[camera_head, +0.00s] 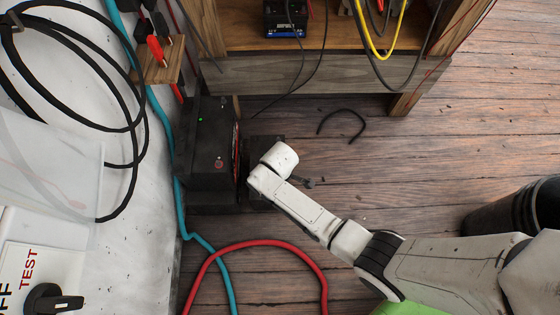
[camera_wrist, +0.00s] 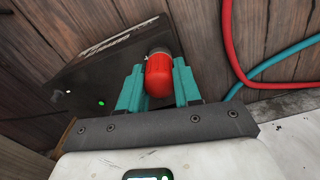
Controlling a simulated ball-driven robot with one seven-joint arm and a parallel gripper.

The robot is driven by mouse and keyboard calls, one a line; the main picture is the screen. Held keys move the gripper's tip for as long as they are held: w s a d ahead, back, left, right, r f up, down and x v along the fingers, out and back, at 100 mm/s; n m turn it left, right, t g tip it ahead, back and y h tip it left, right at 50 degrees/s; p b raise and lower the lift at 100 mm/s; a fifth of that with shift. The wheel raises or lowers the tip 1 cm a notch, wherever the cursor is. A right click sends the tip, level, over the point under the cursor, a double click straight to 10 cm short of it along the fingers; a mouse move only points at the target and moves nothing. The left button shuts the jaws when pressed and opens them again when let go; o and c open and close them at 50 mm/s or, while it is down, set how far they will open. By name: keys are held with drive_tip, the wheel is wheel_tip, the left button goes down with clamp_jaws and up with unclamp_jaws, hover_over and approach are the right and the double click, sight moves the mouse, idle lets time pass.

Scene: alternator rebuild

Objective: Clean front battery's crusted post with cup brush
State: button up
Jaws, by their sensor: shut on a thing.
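A black battery (camera_head: 207,150) stands on the floor at the left of the head view, with a small red spot on its top. My gripper (camera_wrist: 159,84) shows teal fingers in the wrist view, closed on a red rounded handle (camera_wrist: 158,76). A greyish part shows at the handle's far end; I take this tool for the cup brush, but its bristles are hidden. A dark, labelled face (camera_wrist: 112,66), probably the battery, lies just beyond the fingers. In the head view my arm's end is right of the battery and hides the fingers. I cannot make out the crusted post or any contact.
A wooden bench (camera_head: 330,75) stands behind, with cables hanging from it. A red cable (camera_head: 262,243) and a teal cable (camera_head: 213,252) lie near the battery. A black bin (camera_head: 508,215) is at the right. The plank floor between bench and bin is mostly clear.

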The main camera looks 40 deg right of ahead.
drive_tip(key=m+p, duration=0.1)
drive_tip(key=m, duration=0.3)
drive_tip(key=shift+r, duration=0.1)
drive_tip(key=m+p, duration=0.1)
drive_tip(key=m, duration=0.4)
drive_tip(key=shift+m, duration=0.3)
drive_tip(key=n+p, duration=0.1)
drive_tip(key=n, duration=0.3)
drive_tip(key=shift+p, duration=0.4)
drive_tip(key=n+p, duration=0.1)
drive_tip(key=n, duration=0.4)
drive_tip(key=shift+n, duration=0.4)
